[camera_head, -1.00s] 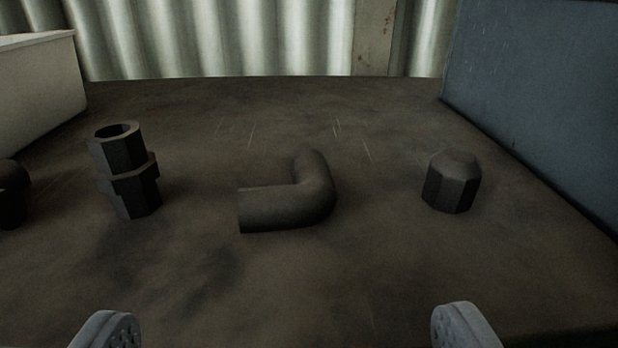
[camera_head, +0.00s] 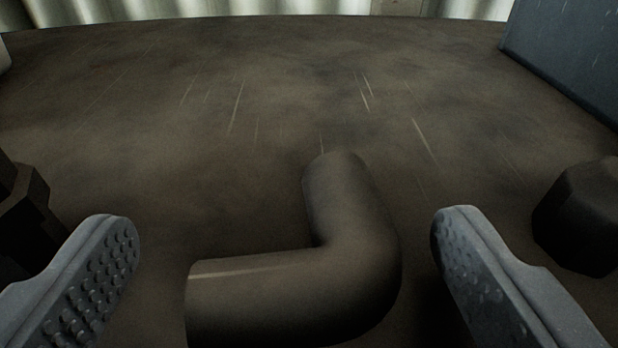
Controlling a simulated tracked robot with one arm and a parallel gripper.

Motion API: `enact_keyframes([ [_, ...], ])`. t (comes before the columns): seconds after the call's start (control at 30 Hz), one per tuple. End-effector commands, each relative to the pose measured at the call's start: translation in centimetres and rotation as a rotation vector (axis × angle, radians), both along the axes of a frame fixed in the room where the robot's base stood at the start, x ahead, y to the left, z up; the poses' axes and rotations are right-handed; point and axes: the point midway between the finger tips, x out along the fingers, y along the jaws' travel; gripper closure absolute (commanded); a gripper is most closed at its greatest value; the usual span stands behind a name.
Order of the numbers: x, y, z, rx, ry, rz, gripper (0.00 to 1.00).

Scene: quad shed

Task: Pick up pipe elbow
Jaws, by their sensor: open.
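The pipe elbow (camera_head: 365,258) is a dark, bent round pipe lying on the brown, scratched tabletop. It shows at the lower middle of the view, with one arm pointing left and the other pointing away from me. My gripper (camera_head: 285,235) is open, with its two grey studded fingers wide apart. One finger is to the left of the elbow and the other to its right. The elbow lies between them in the picture, and I see no contact.
A dark stepped fitting (camera_head: 22,215) stands just beyond the left finger, partly cut off. A dark faceted cap (camera_head: 582,218) is close to the right finger. A blue-grey box wall (camera_head: 570,60) stands at the back right. The tabletop (camera_head: 240,110) behind the elbow is clear.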

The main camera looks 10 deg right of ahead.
Motion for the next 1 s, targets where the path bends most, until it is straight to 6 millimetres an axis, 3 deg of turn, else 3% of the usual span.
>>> enact_keyframes([
  [0.3,0.47,-0.01,-0.04,0.000,0.000,0.001,0.16],
  [0.47,0.44,0.01,-0.06,0.000,0.001,0.001,0.57],
  [0.5,0.44,0.01,-0.06,0.000,0.000,0.001,0.61],
  [1.0,0.42,0.02,0.64,0.000,0.000,0.001,0.62],
])
